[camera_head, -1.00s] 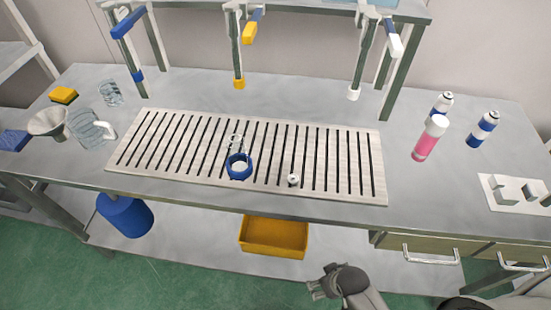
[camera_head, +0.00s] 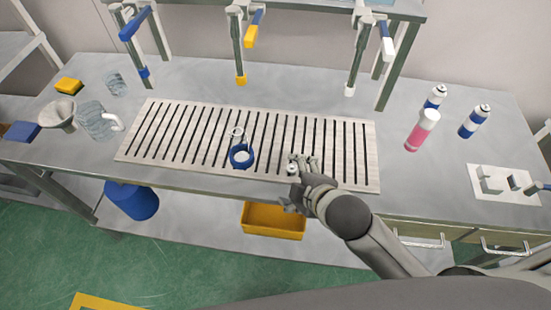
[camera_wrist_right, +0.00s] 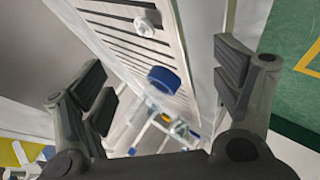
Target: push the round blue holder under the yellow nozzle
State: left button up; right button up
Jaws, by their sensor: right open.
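The round blue holder (camera_head: 241,156) stands on the slatted mat with a small ring at its back. The yellow nozzle (camera_head: 241,80) hangs behind it, nearer the back of the bench; the two are well apart. My right gripper (camera_head: 302,165) is open, over the mat's front edge to the right of the holder and apart from it. In the right wrist view a round blue thing (camera_wrist_right: 163,80), which looks like the holder, shows beyond the gap between the open fingers (camera_wrist_right: 168,92). My left gripper is not in view.
A small white piece (camera_head: 292,169) sits on the slatted mat (camera_head: 150,157) beside my right gripper. A pink bottle (camera_head: 417,135) and two blue-and-white cans stand at the right. A glass jug (camera_head: 94,122) and funnel (camera_head: 60,115) stand at the left. The mat between holder and nozzle looks clear.

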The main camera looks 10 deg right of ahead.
aim_at(248, 155)
jog(key=w+a+r+n+y, duration=0.1)
jog(key=w+a+n+y, duration=0.1)
jog(key=n, duration=0.5)
jog(key=w+a+n+t+y, duration=0.1)
jog(key=w+a+n+y, duration=0.1)
jog(key=n, duration=0.5)
jog(key=w+a+r+n+y, duration=0.1)
jog(key=w+a+n+y, duration=0.1)
jog(key=n, duration=0.5)
jog(key=shift+a+r+n+t, duration=0.3)
jog(key=shift+a+r, duration=0.05)
jog(key=shift+a, duration=0.05)
jog(key=n, duration=0.2)
jog(key=d+f+n+g+y, duration=0.1)
jog(key=n, duration=0.2)
jog(key=d+n, duration=0.1)
jog(key=n, duration=0.1)
jog(key=shift+d+f+n+g+y, duration=0.25)
jog(key=shift+f+n+g+y, duration=0.05)
jog(key=shift+f+n, duration=0.1)
jog(key=shift+s+d+f+n+g, duration=0.1)
jog(key=shift+d+f+n+g, duration=0.25)
jog(key=shift+n, duration=0.45)
jog(key=shift+r, duration=0.1)
jog(key=shift+w+a, duration=0.3)
jog(key=shift+a, duration=0.05)
jog(key=p+x, duration=0.1)
jog(key=x, duration=0.9)
jog(key=shift+p, duration=0.4)
